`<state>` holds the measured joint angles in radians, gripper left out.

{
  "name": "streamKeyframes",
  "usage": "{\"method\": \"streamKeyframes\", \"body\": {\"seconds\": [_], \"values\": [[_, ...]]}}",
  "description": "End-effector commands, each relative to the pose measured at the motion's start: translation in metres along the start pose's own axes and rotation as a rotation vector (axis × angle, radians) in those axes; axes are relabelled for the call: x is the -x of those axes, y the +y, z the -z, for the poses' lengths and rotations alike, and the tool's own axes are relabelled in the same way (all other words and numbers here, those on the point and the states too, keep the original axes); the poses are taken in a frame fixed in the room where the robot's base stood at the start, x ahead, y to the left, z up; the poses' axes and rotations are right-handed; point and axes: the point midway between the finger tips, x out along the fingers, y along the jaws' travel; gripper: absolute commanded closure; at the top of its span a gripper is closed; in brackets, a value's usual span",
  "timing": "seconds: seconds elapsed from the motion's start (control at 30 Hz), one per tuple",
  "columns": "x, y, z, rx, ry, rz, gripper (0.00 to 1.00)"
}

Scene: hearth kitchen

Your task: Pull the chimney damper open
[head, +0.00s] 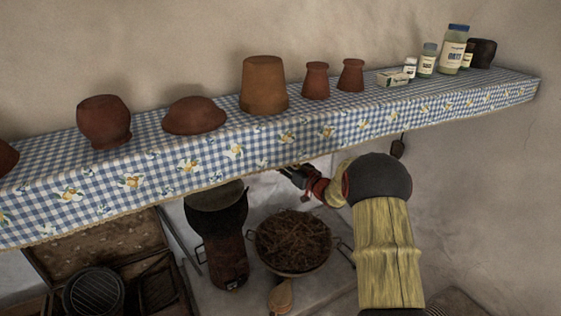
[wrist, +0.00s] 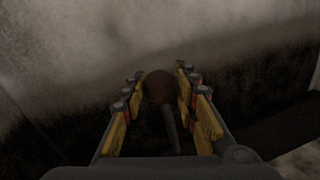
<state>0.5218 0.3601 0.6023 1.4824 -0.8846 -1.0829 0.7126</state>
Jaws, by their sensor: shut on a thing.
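In the wrist view, a round brown knob (wrist: 160,88) on a thin dark rod (wrist: 171,128) sits between the two fingers of my gripper (wrist: 160,74). It looks like the damper's handle. The fingers are closed on the knob, one on each side. Behind it is a soot-darkened pale wall. The damper plate itself cannot be made out. In the head view, my gripper (head: 293,174) reaches under the cloth-covered shelf, and its tip is partly hidden by the cloth's edge. The knob cannot be seen there.
The shelf cloth (head: 320,133) hangs just above my gripper, with clay pots (head: 264,84) and jars (head: 454,50) on the shelf. Below are a pan of twigs (head: 292,241), a dark pot (head: 216,210) and an open case (head: 110,245). A dark utensil (head: 398,147) hangs at right.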

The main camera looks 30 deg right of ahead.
Motion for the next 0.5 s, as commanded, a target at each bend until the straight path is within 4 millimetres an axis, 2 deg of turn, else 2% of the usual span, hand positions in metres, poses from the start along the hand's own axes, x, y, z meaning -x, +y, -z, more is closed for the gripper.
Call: {"method": "streamKeyframes", "body": {"seconds": [0.17,0.5], "values": [[0.0,0.002,-0.009,0.0,0.0,0.0,1.0],[0.0,0.012,-0.062,-0.003,-0.003,-0.001,1.0]]}}
